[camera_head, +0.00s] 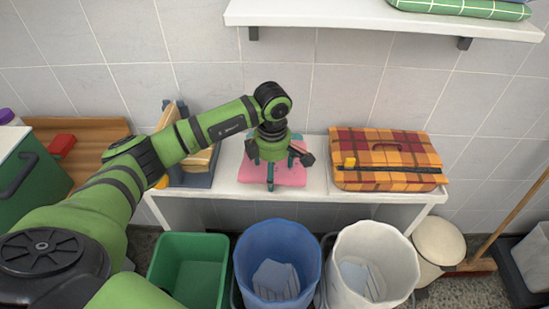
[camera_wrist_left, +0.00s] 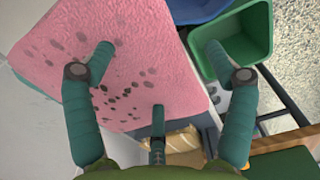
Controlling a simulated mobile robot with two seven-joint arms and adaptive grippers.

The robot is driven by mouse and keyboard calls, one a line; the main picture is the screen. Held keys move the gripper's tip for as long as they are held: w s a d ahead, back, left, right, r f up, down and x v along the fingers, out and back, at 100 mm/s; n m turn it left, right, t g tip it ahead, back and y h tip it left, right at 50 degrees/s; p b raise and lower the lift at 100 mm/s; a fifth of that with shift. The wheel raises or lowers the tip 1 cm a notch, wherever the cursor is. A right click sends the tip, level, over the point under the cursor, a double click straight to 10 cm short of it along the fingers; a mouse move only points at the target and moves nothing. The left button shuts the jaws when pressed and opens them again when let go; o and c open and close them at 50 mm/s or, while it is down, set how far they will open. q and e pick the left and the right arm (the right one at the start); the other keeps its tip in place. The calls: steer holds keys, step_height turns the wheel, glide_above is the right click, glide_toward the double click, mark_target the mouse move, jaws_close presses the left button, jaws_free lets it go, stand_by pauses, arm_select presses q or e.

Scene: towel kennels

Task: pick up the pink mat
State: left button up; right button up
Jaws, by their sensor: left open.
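The pink mat (camera_head: 292,178) lies flat on the white bench (camera_head: 318,185), near its middle. In the left wrist view the mat (camera_wrist_left: 140,60) is large, with dark grey spots, and a teal edge shows beneath it. My left gripper (camera_head: 279,168) is over the mat with its teal fingers spread. In the left wrist view the gripper (camera_wrist_left: 160,70) is open with nothing between its fingers. I cannot tell whether the fingertips touch the mat. The gripper and wrist hide part of the mat in the head view. My right gripper is not in view.
An orange plaid case (camera_head: 385,180) sits right of the mat. A blue-grey tray (camera_head: 203,180) stands left. Green (camera_head: 165,262), blue (camera_head: 250,238) and white (camera_head: 345,240) bins stand in front. A white shelf (camera_head: 340,20) juts out above.

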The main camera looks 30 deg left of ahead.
arm_select(q)
steer(key=c, duration=1.5)
